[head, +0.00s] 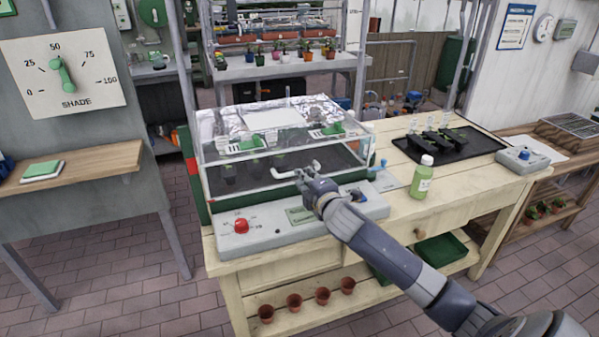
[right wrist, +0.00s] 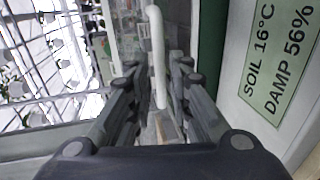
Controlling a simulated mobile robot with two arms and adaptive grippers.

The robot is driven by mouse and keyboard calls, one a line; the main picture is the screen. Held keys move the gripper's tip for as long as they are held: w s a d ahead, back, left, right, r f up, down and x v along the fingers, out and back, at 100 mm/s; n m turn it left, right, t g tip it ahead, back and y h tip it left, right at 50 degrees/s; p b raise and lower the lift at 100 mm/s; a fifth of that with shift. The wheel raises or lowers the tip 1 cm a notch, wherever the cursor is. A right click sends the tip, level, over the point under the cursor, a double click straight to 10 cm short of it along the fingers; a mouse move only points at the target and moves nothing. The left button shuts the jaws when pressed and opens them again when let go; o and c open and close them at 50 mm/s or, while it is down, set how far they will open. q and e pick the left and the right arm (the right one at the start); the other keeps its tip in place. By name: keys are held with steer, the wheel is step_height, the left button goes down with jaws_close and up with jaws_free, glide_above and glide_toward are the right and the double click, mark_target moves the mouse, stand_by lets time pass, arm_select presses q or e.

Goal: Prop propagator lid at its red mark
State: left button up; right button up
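The propagator (head: 258,180) stands on the wooden bench, with dark pots inside. Its clear lid (head: 225,160) lies low over it; I cannot tell whether it is slightly raised. A white bar handle (head: 283,174) is at the lid's front. A red mark (head: 192,166) shows on the green upright at the left side. My right gripper (head: 310,180) is at the handle. In the right wrist view the handle (right wrist: 156,45) runs between the fingers (right wrist: 157,75), which look closed on it; the contact is partly hidden. My left gripper is not in view.
The front panel has a red knob (head: 241,226) and a green display (head: 300,215). A green bottle (head: 422,177) and a black tray (head: 480,146) stand to the right on the bench. A shade dial (head: 62,75) is at the left. Terracotta pots (head: 294,301) sit on the lower shelf.

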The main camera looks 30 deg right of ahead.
steer(key=shift+x, duration=2.7)
steer(key=shift+a, duration=0.1)
jaws_close()
